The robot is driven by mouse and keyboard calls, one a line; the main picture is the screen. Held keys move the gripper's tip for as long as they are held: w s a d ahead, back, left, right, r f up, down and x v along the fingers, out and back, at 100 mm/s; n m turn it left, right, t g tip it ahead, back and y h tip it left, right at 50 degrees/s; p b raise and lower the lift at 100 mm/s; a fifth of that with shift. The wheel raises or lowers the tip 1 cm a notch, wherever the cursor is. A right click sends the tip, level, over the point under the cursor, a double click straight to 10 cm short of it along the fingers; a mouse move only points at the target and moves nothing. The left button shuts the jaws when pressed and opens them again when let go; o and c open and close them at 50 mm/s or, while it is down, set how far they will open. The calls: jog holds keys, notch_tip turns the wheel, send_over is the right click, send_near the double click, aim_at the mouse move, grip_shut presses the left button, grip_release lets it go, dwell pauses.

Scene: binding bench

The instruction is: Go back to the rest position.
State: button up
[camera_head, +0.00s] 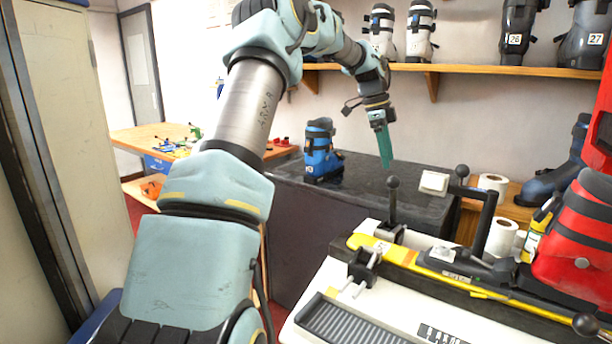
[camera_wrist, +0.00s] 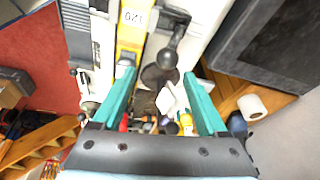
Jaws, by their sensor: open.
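My gripper (camera_head: 385,148) hangs over the dark bench top, its green fingers pointing down, with nothing seen between them. In the wrist view the two green fingers (camera_wrist: 158,95) are spread wide apart and empty. Below them in that view are a black ball-ended lever (camera_wrist: 176,30) and part of the yellow bar (camera_wrist: 131,35) of the binding machine. The arm reaches up from the lower left and bends down at the gripper.
A blue ski boot (camera_head: 321,155) stands on the dark bench (camera_head: 400,180). The white machine (camera_head: 330,312) with upright levers fills the front right, beside a red boot (camera_head: 580,235). A shelf (camera_head: 465,70) with several boots runs behind. Paper rolls (camera_head: 501,238) sit at right.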

jog(key=s+a+f+n+y, duration=0.1)
jog(key=s+a+f+n, duration=0.3)
jog(key=s+a+n, duration=0.3)
jog(key=s+a+f+n+t+y, duration=0.1)
jog(key=s+a+f+n, duration=0.3)
jog(key=s+a+n, duration=0.3)
jog(key=s+a+f+n+t, duration=0.1)
jog(key=s+a+f+n, duration=0.3)
jog(key=s+a+n, duration=0.3)
jog(key=s+a, duration=0.5)
jog(key=a, duration=0.2)
jog(key=shift+s+n+y, duration=0.2)
jog(key=shift+n+y, duration=0.2)
